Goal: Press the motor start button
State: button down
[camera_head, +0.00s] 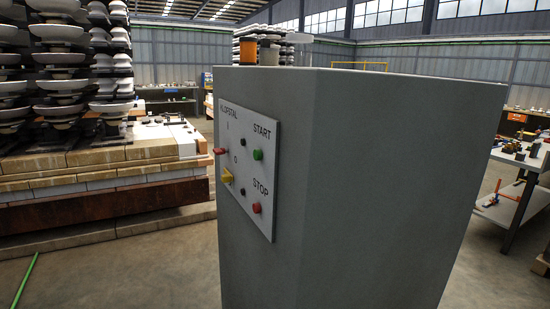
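A large grey cabinet (375,190) stands close in the middle of the view. A light control panel (247,168) is on its left face, seen at a slant. The green button (257,154) sits under the word START, near the panel's upper right. A red button (256,207) sits below it, under the word STOP. A red knob (219,151) and a yellow switch (227,176) are on the panel's left side, with small dark buttons between the columns. My gripper does not show in this view.
Stacks of white insulators (62,85) stand on a block-built platform (100,165) at the left. A workbench (522,160) with small items is at the right. A green line (25,280) lies on the floor at lower left. Floor between platform and cabinet looks clear.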

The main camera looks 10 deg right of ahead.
aim_at(258, 156)
jog(key=z, duration=0.1)
jog(key=i, duration=1)
jog(key=u, duration=0.1)
